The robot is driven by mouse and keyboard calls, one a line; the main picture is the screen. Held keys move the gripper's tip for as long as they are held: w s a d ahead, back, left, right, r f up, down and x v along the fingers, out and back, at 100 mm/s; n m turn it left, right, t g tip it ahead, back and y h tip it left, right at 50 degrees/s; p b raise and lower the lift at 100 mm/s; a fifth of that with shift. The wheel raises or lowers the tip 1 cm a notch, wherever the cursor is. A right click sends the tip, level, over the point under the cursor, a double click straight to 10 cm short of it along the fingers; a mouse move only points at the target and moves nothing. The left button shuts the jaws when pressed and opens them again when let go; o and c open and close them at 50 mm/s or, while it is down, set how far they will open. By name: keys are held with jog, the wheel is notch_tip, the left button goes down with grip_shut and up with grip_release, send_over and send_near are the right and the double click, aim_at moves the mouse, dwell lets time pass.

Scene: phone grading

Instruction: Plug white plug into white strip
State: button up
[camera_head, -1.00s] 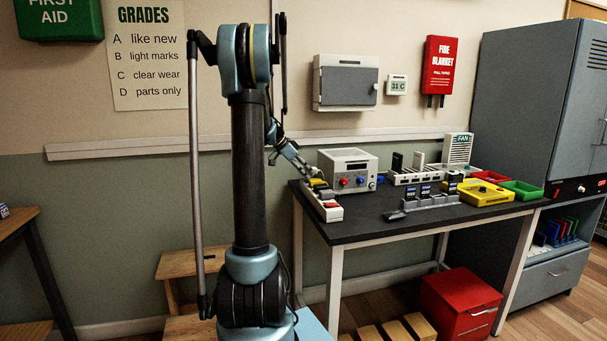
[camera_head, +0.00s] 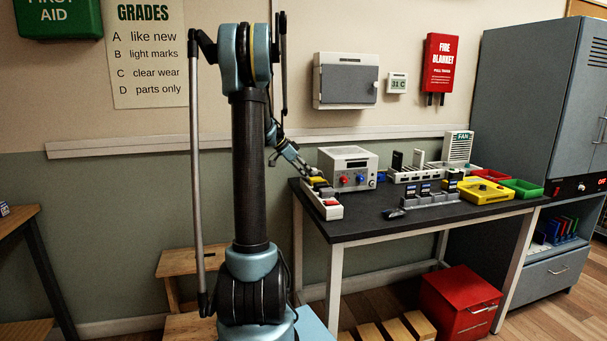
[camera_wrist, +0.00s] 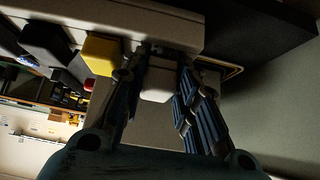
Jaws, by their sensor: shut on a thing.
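The white strip (camera_head: 334,213) lies at the left end of the dark table. In the wrist view the strip (camera_wrist: 185,29) spans the top. My gripper (camera_wrist: 159,72) is shut on the white plug (camera_wrist: 157,86), a pale block between its two fingers. The plug is close against the strip's edge; I cannot tell whether its pins are in a socket. A yellow plug (camera_wrist: 101,54) and a black plug (camera_wrist: 46,42) sit along the strip to the left of it. In the head view my gripper (camera_head: 308,174) is over the strip's far end, and the white plug is hidden.
A grey power box (camera_head: 348,168) with red and blue knobs stands just right of the strip. Beyond it are a slotted rack (camera_head: 418,176), a grey holder with phones (camera_head: 425,201), a yellow case (camera_head: 486,192) and a green tray (camera_head: 522,188). The table's front middle is mostly clear.

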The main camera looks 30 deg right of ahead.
jog(key=shift+f, duration=0.15)
jog(key=o, duration=1.2)
jog(key=shift+v, duration=4)
jog(key=shift+a, duration=0.1)
